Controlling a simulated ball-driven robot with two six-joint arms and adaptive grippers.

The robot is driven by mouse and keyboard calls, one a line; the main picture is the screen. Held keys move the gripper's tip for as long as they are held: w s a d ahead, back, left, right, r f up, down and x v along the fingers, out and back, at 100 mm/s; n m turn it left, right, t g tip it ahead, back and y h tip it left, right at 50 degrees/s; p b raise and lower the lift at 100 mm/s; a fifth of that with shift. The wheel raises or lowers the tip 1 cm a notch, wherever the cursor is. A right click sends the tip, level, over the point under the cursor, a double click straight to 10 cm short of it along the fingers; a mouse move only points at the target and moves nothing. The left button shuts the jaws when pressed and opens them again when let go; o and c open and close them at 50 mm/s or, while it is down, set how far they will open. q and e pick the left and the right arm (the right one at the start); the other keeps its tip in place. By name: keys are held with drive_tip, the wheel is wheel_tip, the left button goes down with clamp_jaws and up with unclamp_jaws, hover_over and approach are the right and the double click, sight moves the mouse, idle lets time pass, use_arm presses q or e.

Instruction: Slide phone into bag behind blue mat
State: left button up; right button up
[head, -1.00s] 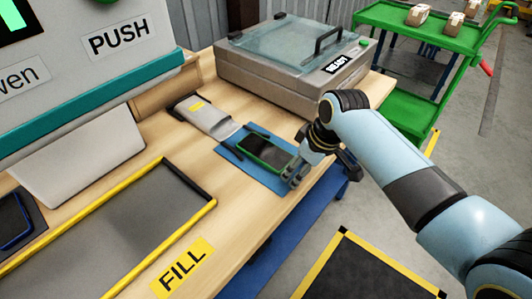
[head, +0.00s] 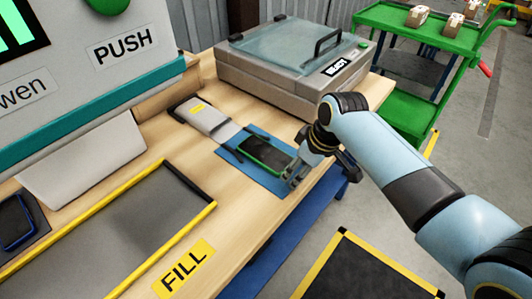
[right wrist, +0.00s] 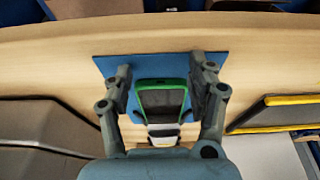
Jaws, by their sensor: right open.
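The phone (head: 264,154), dark with a green edge, lies flat on the blue mat (head: 277,187). The pale bag (head: 206,117), with a yellow label, lies just behind the mat with its light opening towards the phone. My right gripper (head: 297,170) is low over the mat's front-right side. In the right wrist view, its open fingers (right wrist: 161,76) stand on either side of the phone (right wrist: 162,102), with gaps between. The bag (right wrist: 163,135) shows partly there, beyond the phone. My left gripper is not in view.
A grey machine with a glass lid (head: 290,60) stands behind to the right. A yellow-edged tray (head: 120,225) lies at left, beside the FILL label (head: 184,268). A green cart (head: 420,50) stands at back right. The table's front edge is close to my gripper.

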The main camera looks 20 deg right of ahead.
sight(265, 153)
idle(0.4)
drive_tip(key=shift+w+a+b, duration=0.3)
drive_tip(key=shift+w+a, duration=0.15)
drive_tip(key=shift+w, duration=0.25)
drive_tip(key=shift+w+a+b, duration=0.25)
drive_tip(key=shift+w+a, duration=0.15)
drive_tip(key=shift+w, duration=0.35)
drive_tip(key=shift+w+a+b, duration=0.3)
drive_tip(key=shift+w+a, duration=0.15)
drive_tip(key=shift+w, duration=0.25)
drive_tip(key=shift+w, duration=0.1)
drive_tip(key=shift+w+a+b, duration=0.4)
drive_tip(key=shift+w, duration=0.3)
drive_tip(key=shift+w+a+b, duration=0.4)
drive_tip(key=shift+w+a, duration=0.05)
drive_tip(key=shift+w, duration=0.2)
drive_tip(key=shift+w+a+b, duration=0.4)
drive_tip(key=shift+w, duration=0.3)
